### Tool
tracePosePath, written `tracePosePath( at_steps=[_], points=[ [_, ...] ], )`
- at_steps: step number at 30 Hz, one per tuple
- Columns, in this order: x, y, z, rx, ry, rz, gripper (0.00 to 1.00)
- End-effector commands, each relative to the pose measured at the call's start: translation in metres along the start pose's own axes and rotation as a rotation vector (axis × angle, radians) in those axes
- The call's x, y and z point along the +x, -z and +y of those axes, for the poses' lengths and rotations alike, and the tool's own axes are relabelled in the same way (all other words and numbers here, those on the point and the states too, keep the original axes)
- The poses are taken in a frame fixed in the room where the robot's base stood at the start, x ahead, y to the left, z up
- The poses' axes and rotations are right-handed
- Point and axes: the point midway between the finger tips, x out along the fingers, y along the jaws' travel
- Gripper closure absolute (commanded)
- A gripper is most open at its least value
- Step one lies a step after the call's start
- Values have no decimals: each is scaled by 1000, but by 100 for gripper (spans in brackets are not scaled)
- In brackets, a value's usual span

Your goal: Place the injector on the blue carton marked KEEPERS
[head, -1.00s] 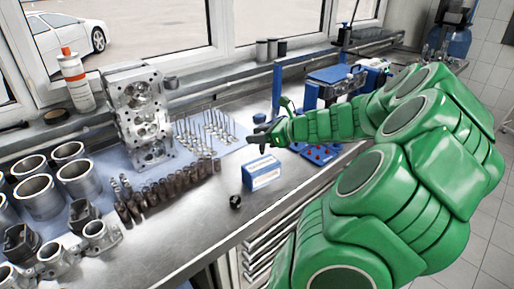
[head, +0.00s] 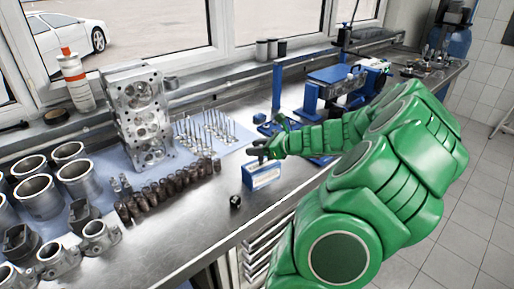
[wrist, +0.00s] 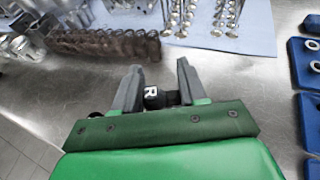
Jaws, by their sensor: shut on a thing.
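The blue and white carton (head: 262,177) stands on the steel bench; its lettering is too small to read. My gripper (head: 258,154) is at the carton's upper edge in the head view and overlaps its top; I cannot tell whether it touches. The injector's lower end is hidden, and the carton is hidden behind my gripper in the wrist view.
A small black part (head: 235,201) lies on the bench left of the carton. A row of brown springs (head: 165,188) and upright valves (head: 210,130) on a blue mat are further left. A blue press (head: 325,85) stands behind. The front bench strip is mostly clear.

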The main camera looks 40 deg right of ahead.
Motion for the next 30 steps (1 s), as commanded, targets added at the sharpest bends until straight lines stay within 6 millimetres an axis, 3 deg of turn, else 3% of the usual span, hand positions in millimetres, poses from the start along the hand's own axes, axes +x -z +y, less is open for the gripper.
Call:
tracePosePath(
  at_steps=[8,9,13,24,30],
  points=[
    [1,2,0,0,0,-1,89],
    [1,2,0,-1,0,0,52],
    [1,2,0,0,0,-1,33],
    [-1,-1,0,-1,0,-1,33],
    [-21,-1,0,0,1,-2,33]
  ],
)
